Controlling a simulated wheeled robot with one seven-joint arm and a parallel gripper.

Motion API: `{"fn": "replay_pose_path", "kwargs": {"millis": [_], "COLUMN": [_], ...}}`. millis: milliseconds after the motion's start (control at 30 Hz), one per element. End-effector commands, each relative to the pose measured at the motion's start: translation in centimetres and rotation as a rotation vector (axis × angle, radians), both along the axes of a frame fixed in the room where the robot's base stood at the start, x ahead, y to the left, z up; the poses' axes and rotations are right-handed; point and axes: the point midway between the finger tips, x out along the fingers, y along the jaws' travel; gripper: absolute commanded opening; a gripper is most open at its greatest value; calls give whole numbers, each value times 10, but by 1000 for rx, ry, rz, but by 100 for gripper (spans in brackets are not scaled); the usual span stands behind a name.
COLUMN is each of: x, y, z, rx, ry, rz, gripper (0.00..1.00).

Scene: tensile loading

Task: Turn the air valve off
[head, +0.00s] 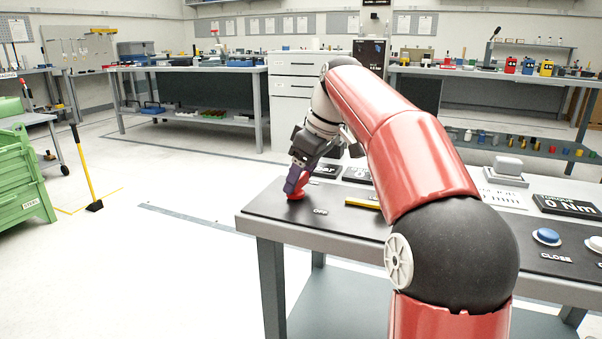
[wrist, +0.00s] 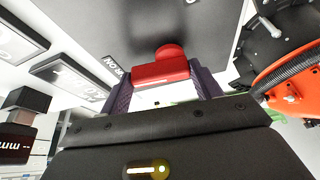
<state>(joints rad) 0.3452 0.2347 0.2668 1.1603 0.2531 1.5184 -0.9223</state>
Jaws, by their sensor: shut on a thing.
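The air valve's red handle (wrist: 160,71) sits between the two purple fingers of my gripper (wrist: 163,92) in the wrist view. The fingers are shut on it. In the head view the red valve (head: 297,193) stands near the front left corner of the bench, with my gripper (head: 295,183) reaching down onto it. An OFF label (head: 320,211) lies on the bench to the right of the valve. An ON label (wrist: 113,67) shows left of the handle in the wrist view. The fingers partly hide the valve in the head view.
The bench (head: 258,229) also bears a yellow bar (head: 362,203), display plates, a grey block (head: 507,166) and a blue button (head: 546,236). My arm crosses over the bench. Green crates (head: 22,180) stand at the left. Open floor lies left of the bench.

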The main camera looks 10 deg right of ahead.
Motion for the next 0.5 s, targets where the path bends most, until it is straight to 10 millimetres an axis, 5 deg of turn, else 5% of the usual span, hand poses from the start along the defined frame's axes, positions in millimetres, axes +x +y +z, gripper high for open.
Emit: {"fn": "replay_pose_path", "kwargs": {"millis": [500], "x": [-8], "y": [0], "z": [2], "rx": [-1], "ry": [-1], "rz": [-448], "gripper": [41]}}
